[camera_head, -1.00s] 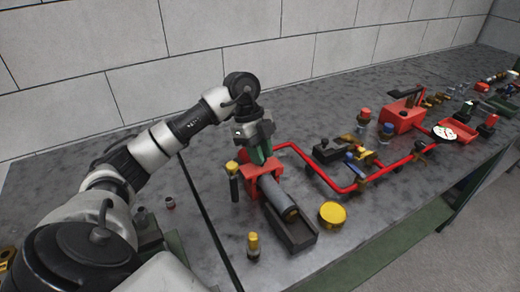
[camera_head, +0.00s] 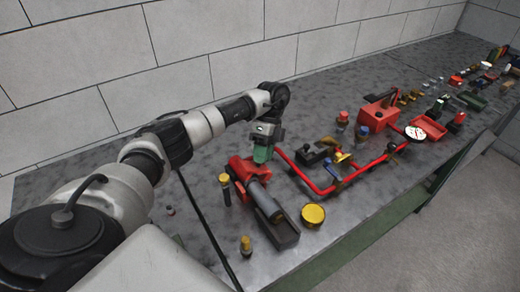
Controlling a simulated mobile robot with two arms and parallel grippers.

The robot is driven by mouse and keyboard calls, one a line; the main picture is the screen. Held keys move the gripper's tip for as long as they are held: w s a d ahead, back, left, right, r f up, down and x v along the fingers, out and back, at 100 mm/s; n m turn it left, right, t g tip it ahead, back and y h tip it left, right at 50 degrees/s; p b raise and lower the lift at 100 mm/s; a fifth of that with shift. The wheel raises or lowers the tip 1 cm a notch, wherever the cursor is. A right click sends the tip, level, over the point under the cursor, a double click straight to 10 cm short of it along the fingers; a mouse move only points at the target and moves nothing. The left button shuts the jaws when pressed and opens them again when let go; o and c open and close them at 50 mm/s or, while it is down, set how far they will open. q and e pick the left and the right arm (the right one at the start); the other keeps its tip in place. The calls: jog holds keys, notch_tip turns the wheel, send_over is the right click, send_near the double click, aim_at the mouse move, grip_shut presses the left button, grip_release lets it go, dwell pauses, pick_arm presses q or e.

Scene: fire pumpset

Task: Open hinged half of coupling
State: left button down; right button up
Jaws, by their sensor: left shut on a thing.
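The red coupling (camera_head: 240,168) sits around a grey pipe at the left end of the red pipework on the bench. My left gripper (camera_head: 263,156) comes down from above at the coupling's back right side. Its green fingers are shut on the coupling's hinged half, though the contact is small and partly hidden. How far that half is swung open is hard to tell. The grey cylinder (camera_head: 259,196) runs from the coupling toward the front, over a dark tray (camera_head: 284,237). My right gripper is not in view.
A yellow-topped dark post (camera_head: 225,188) stands close left of the coupling. A yellow round cap (camera_head: 313,215) and a small yellow-topped piece (camera_head: 246,246) lie in front. Red pipe (camera_head: 325,190) and a red box (camera_head: 379,113) are to the right. The back of the bench is clear.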

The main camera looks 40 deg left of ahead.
pick_arm(q)
jog(key=shift+w, duration=0.15)
dwell(0.3)
jog(key=c, duration=0.9)
grip_release()
jog(key=shift+c, duration=0.2)
jog(key=shift+r, duration=0.1)
jog(key=v, duration=1)
jog(key=shift+w+r+p, duration=0.2)
jog(key=shift+w+p, duration=0.1)
jog(key=shift+p, duration=0.15)
jog(key=shift+f, duration=0.1)
